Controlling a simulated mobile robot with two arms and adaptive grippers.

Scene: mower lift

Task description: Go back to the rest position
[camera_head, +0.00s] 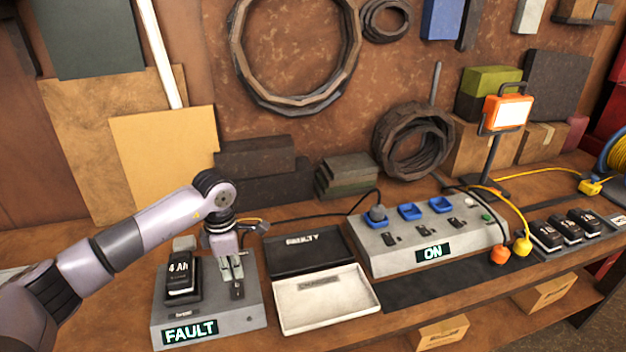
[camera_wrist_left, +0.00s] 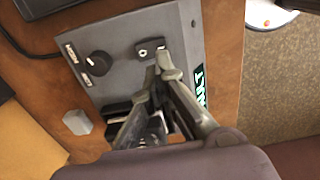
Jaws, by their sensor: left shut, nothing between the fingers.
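My left arm reaches in from the left in the head view. Its gripper (camera_head: 236,284) points down over the right side of a grey tester (camera_head: 250,314) whose display reads FAULT (camera_head: 190,332). A black battery marked 4 Ah (camera_head: 181,278) stands upright on the tester, left of the gripper. In the left wrist view the gripper (camera_wrist_left: 158,82) is shut and empty, its tips close to a small dark switch (camera_wrist_left: 150,49) on the tester. I cannot tell whether they touch it. A black knob (camera_wrist_left: 99,63) is beside it. My right gripper is not in view.
A black FAULTY tray (camera_head: 308,262) and an empty-looking pale tray (camera_head: 325,321) are right of the tester. A grey charging box (camera_head: 385,264) reads ON, with cables. Several batteries (camera_head: 546,236) stand farther right. A work lamp (camera_head: 507,112) rises behind.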

